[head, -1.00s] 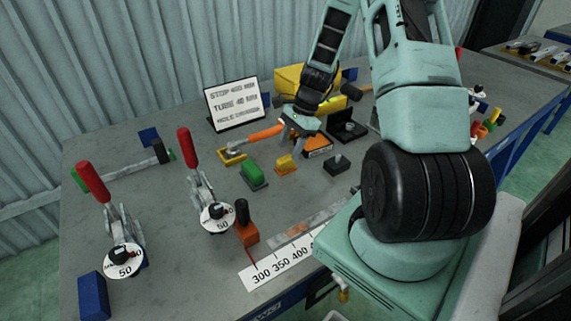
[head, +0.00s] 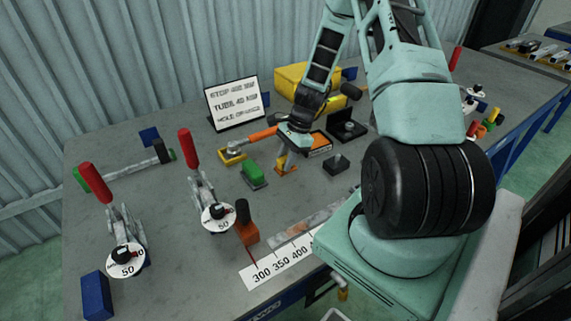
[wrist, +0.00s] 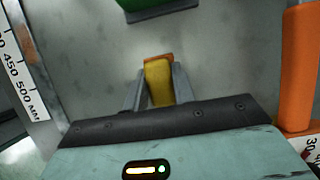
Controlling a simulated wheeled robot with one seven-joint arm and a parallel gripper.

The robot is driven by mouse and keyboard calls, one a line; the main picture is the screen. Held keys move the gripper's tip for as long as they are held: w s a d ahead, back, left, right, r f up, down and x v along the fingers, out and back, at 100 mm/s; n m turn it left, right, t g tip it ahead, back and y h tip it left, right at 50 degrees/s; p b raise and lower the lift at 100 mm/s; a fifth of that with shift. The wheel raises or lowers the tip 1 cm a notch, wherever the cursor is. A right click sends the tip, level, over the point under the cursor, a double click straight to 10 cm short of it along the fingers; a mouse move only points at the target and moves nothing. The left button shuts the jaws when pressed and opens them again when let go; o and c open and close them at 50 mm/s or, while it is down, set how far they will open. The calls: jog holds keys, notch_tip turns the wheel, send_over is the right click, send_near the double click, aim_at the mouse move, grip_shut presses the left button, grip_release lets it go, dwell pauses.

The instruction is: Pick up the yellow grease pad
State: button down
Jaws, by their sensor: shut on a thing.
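The yellow grease pad, a small yellow block on an orange base, shows in the head view (head: 287,169) on the grey bench, right of the green pad (head: 253,174). My gripper (head: 284,157) is down over it from above. In the wrist view the yellow grease pad (wrist: 158,80) sits between the two grey fingers of my gripper (wrist: 156,92), which are shut on it. Its orange edge shows past the fingertips. Its lower part is hidden, and I cannot tell whether it is clear of the bench.
A yellow tray (head: 231,157) and an orange-handled tool (head: 262,134) lie close to the left. A black block (head: 335,165) is to the right. A sign (head: 236,104) stands behind. Red-handled clamps (head: 188,150) stand left. A number scale (head: 277,267) runs along the front.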

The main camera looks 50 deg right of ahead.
aim_at(285, 158)
notch_tip(285, 158, up, 10)
jog(key=shift+b, duration=0.4)
jog(key=c, duration=1.8)
grip_release()
jog(key=shift+c, duration=1.1)
